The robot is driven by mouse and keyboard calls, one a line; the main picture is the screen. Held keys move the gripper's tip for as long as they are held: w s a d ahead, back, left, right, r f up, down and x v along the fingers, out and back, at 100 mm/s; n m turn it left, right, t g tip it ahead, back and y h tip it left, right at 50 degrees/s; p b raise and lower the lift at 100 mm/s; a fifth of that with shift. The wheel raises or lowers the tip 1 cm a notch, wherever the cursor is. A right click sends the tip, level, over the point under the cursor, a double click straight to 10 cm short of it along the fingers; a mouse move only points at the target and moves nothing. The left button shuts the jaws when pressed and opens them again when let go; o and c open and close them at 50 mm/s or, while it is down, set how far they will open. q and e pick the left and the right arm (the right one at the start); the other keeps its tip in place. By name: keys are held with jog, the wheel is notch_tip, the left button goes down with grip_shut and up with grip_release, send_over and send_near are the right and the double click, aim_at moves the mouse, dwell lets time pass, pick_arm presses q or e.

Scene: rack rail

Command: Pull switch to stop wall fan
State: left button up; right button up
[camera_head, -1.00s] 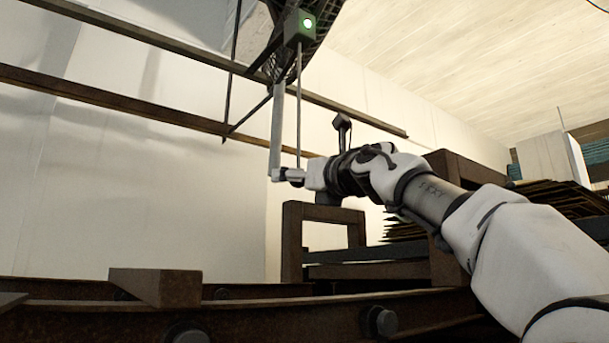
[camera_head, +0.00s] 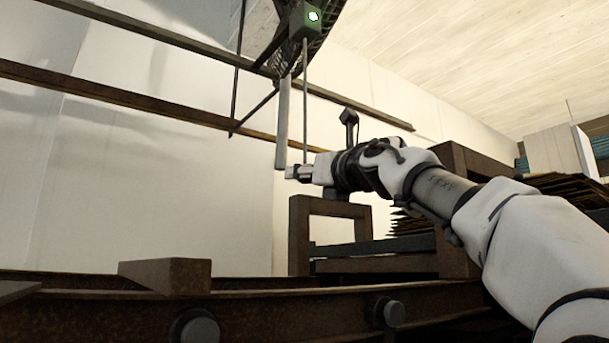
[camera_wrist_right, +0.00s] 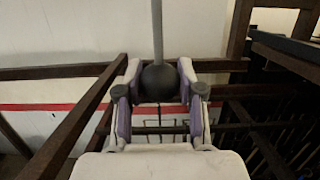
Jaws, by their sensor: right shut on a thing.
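The wall fan shows only as part of a dark mesh cage (camera_head: 282,57) at the top of the head view. A green switch box (camera_head: 303,22) with a lit bright light sits against it. A thin pull rod or cord (camera_head: 305,100) hangs straight down from the box to my right gripper (camera_head: 293,173). In the right wrist view the cord (camera_wrist_right: 157,30) ends in a dark ball (camera_wrist_right: 160,82). My right gripper (camera_wrist_right: 160,103) is shut on this ball, with a finger on each side. My left gripper is out of view.
A grey flat bar (camera_head: 283,125) hangs just left of the cord. Brown rails (camera_head: 120,102) run along the pale wall. A rusty frame (camera_head: 330,205) stands under my right arm. Stacked dark sheets (camera_head: 570,188) lie at the right. A brown block (camera_head: 165,276) lies in front.

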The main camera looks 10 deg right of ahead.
jog(key=shift+f+b, duration=0.45)
jog(key=shift+f, duration=0.25)
jog(key=shift+r+p, duration=1)
jog(key=shift+r, duration=0.1)
jog(key=o, duration=1.2)
jog(key=shift+f, duration=0.1)
